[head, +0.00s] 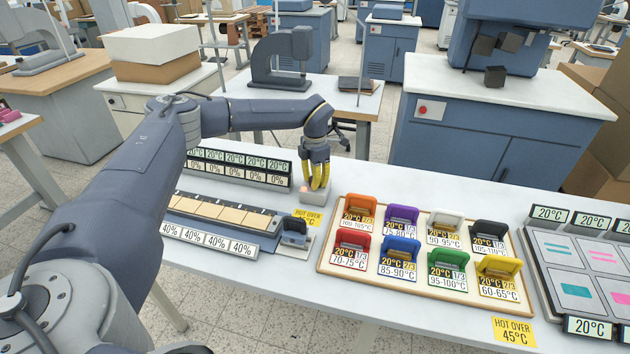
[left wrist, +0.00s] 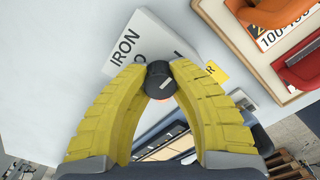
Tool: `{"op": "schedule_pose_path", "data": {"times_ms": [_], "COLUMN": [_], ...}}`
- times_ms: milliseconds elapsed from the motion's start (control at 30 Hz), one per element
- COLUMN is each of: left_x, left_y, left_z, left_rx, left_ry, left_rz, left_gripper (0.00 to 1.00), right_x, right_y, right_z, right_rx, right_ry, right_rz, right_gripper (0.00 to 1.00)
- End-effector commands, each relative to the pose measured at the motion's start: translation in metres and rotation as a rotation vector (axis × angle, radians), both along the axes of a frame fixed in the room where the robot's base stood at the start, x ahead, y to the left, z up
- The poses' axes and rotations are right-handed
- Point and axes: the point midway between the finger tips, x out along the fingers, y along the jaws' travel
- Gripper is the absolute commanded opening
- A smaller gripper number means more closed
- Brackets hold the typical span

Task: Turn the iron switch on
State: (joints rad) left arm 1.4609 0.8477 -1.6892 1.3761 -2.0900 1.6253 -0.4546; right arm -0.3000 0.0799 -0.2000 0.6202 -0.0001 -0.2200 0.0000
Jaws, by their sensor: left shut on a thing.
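The iron switch is a pale box (left wrist: 140,40) lettered "IRON", with O and I marks and a round dark knob (left wrist: 159,80). In the left wrist view my left gripper (left wrist: 160,72) has its yellow fingertips closed on both sides of the knob. In the head view my left gripper (head: 319,186) points down onto the small pale switch box (head: 313,196) at the back of the white table. The fingers hide the knob there. I cannot tell which mark the knob points to. My right gripper is not in view.
A flat bed with tan plates (head: 222,212) and temperature displays lies left of the switch. A yellow "HOT OVER" label (head: 308,216) is in front of it. A wooden tray (head: 330,262) with several coloured holders stands to the right, and a plate with coloured pads (head: 568,255) is farther right.

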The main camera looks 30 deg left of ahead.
Motion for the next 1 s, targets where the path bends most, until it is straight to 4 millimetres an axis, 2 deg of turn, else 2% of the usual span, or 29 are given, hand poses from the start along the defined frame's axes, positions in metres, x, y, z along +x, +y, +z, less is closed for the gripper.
{"op": "schedule_pose_path", "data": {"times_ms": [67,300,667,767,1000], "left_x": [0.0,0.0,0.0,0.001,0.001], "left_y": [0.0,0.0,0.0,0.0,0.0], "left_z": [0.0,0.0,0.006,0.018,0.06], "left_rx": [0.0,0.0,0.0,-0.001,0.0], "left_ry": [0.0,0.0,-0.001,-0.003,-0.004], "left_rz": [-0.001,0.0,0.0,0.001,0.0], "left_gripper": [0.26,0.54,0.54,0.54,0.54], "right_x": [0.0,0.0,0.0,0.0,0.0], "right_y": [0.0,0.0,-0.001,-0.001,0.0], "right_z": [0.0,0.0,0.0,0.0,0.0], "right_rx": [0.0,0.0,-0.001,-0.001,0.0], "right_ry": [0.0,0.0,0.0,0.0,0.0], "right_rz": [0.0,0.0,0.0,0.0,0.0], "right_gripper": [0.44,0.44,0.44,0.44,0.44]}}
